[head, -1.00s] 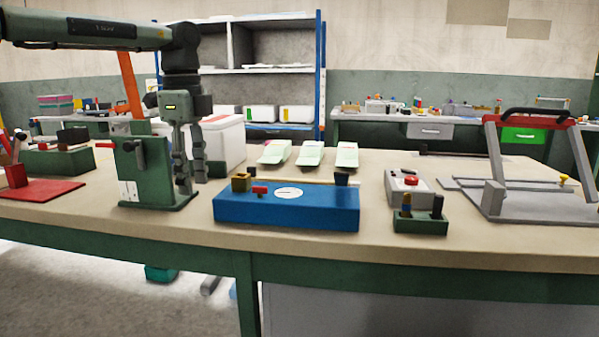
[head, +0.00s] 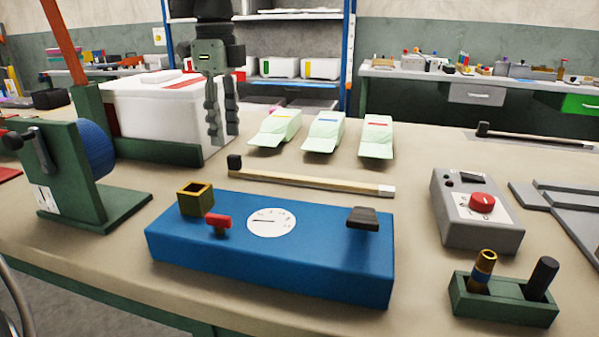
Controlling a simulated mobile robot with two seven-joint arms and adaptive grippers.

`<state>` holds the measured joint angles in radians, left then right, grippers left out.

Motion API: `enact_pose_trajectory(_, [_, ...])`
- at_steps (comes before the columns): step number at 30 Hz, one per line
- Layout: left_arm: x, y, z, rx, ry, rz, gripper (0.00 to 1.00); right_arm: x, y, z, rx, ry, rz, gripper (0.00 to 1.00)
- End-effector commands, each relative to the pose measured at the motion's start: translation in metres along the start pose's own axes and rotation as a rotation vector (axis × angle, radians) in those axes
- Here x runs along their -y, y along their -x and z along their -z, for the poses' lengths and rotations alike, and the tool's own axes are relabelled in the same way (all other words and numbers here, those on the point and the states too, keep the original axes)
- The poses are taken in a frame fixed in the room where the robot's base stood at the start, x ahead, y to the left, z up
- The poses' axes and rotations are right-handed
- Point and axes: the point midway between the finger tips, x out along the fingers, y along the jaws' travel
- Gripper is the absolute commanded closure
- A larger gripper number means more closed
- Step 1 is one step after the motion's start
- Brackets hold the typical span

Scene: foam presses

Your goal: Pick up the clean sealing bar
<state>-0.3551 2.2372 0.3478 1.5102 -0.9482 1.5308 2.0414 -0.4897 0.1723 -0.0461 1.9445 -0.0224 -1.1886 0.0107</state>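A long thin pale tan bar (head: 310,183) lies flat on the table just behind the blue box. It has a black block at its left end and a white tip at its right end. A second, darker bar (head: 535,137) with a black end lies at the back right, partly cut off by the frame. I cannot tell for certain which is the clean sealing bar. My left gripper (head: 223,138) points down before the white box, above and behind the tan bar's left end. Its fingers look parallel and slightly apart, with nothing between them. My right gripper is out of view.
The blue box (head: 270,262) with a dial stands in front of the tan bar. A green stand (head: 75,180) with a blue roll is left. Three pale green packs (head: 325,132) lie behind. A grey control box (head: 478,228) and green holder (head: 500,302) stand right.

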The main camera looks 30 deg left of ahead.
Motion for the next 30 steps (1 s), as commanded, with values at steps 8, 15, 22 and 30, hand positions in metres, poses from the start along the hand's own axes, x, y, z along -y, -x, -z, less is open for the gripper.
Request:
enact_pose_trajectory(8, [0.003,-0.036,0.004,-0.002,0.000,-0.005,0.60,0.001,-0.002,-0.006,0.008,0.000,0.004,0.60])
enact_pose_trajectory(15, [0.005,-0.063,0.006,-0.001,0.000,-0.001,0.60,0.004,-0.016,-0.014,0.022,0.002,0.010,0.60])
enact_pose_trajectory(22, [0.005,-0.065,0.006,0.000,0.000,0.000,0.60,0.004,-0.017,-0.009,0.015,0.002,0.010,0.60])
enact_pose_trajectory(30, [0.005,-0.065,0.006,0.000,0.000,0.000,0.91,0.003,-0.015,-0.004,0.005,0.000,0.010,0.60])
